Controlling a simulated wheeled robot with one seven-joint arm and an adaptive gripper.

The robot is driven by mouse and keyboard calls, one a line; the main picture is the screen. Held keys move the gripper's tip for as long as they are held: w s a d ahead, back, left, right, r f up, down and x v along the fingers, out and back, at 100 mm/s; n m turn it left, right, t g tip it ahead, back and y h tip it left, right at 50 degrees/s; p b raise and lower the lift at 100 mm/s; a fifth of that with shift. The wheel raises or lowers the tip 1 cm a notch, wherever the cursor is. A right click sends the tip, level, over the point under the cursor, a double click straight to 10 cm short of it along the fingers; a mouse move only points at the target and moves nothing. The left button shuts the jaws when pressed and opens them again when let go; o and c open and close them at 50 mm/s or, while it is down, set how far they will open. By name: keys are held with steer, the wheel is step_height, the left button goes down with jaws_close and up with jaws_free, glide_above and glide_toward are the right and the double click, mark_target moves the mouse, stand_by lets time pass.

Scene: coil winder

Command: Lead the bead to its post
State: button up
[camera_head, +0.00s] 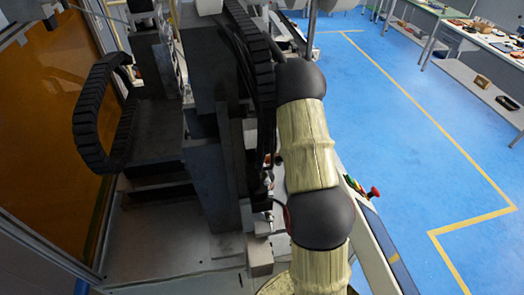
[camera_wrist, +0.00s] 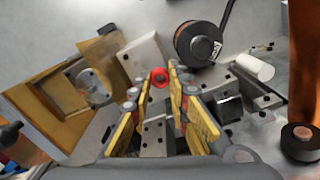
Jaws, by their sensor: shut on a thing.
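In the wrist view a small red bead (camera_wrist: 160,77) sits between the fingertips of my gripper (camera_wrist: 157,84), whose two yellow fingers reach in from the bottom edge. The gripper is shut on the bead. Below it, a pale metal block with holes (camera_wrist: 153,138) shows between the fingers. I cannot tell which part is the bead's post. In the head view the gripper and the bead are hidden.
A black cylinder with a rod (camera_wrist: 198,43) and a white roller (camera_wrist: 253,67) stand beyond the fingers. A tan bracket (camera_wrist: 62,94) lies left. In the head view, a black cable chain (camera_head: 98,115) and a red button (camera_head: 375,192) flank the machine.

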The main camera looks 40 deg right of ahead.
steer(key=shift+f+b, duration=0.55)
steer(key=shift+f, duration=0.5)
steer(key=o, duration=0.8)
steer(key=shift+c, duration=0.2)
steer(key=shift+r, duration=0.1)
step_height(320, 180, up, 12)
